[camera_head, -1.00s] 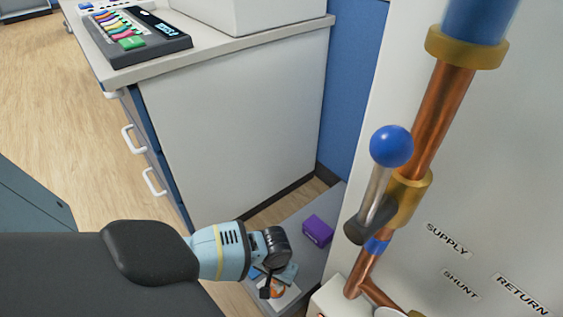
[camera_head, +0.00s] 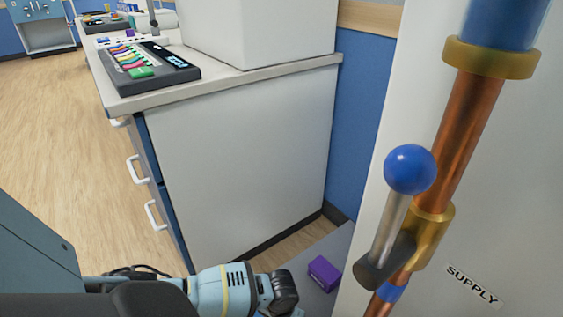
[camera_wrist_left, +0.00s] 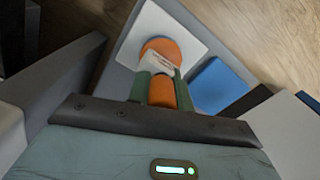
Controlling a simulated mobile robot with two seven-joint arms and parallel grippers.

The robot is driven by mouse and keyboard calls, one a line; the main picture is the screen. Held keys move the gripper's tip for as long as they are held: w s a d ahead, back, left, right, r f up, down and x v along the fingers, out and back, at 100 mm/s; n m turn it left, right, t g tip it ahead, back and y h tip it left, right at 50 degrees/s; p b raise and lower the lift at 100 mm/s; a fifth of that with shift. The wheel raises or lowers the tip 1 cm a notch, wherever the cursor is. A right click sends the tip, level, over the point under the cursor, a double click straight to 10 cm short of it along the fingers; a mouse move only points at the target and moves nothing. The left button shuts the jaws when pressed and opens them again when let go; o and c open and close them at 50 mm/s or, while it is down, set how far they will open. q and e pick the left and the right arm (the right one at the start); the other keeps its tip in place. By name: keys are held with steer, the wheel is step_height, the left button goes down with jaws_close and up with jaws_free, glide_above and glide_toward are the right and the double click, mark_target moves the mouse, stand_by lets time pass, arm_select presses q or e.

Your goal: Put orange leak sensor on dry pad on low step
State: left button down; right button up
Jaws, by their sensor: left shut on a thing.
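In the left wrist view, my left gripper (camera_wrist_left: 161,84) is shut on the orange leak sensor (camera_wrist_left: 162,93), which sits between its two greenish fingers. A rounded orange part with a pale patch shows just past the fingertips. Behind it lies a white square pad (camera_wrist_left: 141,29), on the grey low step (camera_wrist_left: 115,72). The sensor overlaps the pad in this view; I cannot tell whether they touch. In the head view, the low step (camera_head: 335,243) shows at the bottom, while the fingers, sensor and pad are cut off or hidden. My right gripper is not in view.
A purple box (camera_head: 325,273) stands on the step near my left wrist. A blue item (camera_wrist_left: 217,84) lies beside the pad. A copper pipe (camera_head: 462,130) with a blue-knobbed lever (camera_head: 410,170) rises at right. A white cabinet (camera_head: 240,155) stands behind.

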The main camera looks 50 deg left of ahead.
arm_select(q)
steer(key=shift+f, duration=0.1)
steer(key=c, duration=1.3)
jaws_free()
steer(key=shift+o, duration=0.2)
step_height(320, 180, up, 11)
steer(key=p, duration=0.5)
steer(key=shift+p, duration=0.4)
steer(key=shift+r, duration=0.55)
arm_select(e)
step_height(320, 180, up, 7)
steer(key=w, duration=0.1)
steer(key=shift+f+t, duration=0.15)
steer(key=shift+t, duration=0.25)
arm_select(q)
steer(key=shift+s, duration=0.1)
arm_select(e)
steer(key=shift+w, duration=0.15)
